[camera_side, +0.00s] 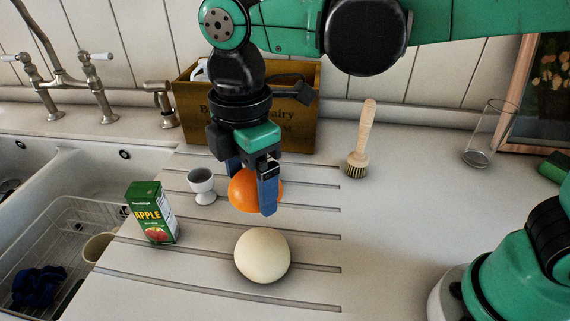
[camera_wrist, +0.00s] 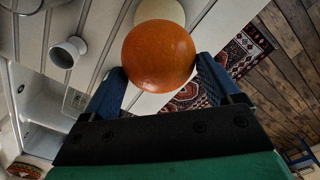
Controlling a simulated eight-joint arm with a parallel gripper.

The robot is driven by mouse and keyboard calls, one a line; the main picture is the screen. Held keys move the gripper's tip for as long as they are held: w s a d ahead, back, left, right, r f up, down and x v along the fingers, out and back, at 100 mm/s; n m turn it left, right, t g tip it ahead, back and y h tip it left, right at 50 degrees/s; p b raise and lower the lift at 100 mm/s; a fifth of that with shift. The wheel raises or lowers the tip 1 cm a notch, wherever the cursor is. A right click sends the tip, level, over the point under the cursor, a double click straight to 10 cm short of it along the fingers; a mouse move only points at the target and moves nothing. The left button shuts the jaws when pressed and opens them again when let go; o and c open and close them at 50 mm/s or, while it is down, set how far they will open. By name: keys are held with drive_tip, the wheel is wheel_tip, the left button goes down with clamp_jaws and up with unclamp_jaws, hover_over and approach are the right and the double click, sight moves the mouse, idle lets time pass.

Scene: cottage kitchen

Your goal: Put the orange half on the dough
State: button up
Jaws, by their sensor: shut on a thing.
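The orange half (camera_side: 241,191) is between the blue fingers of my gripper (camera_side: 254,189), which is shut on it. It also fills the middle of the wrist view (camera_wrist: 158,53), with a fingertip (camera_wrist: 160,76) at each side. The dough (camera_side: 262,256) is a pale round ball on the grooved drainboard, nearer the side camera than the orange half. In the wrist view the dough (camera_wrist: 160,11) shows just beyond the orange half, partly hidden by it. The orange half appears held above the board, apart from the dough in the side view.
A white egg cup (camera_side: 201,186) and a green apple juice carton (camera_side: 152,212) stand left of my gripper. A wooden crate (camera_side: 300,128) is behind it. The sink (camera_side: 60,165) lies left. The counter right of the dough is clear.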

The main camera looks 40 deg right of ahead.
sight(257, 242)
wheel_tip(257, 242, down, 10)
drive_tip(key=shift+r, duration=0.15)
idle(0.3)
drive_tip(key=o, duration=0.6)
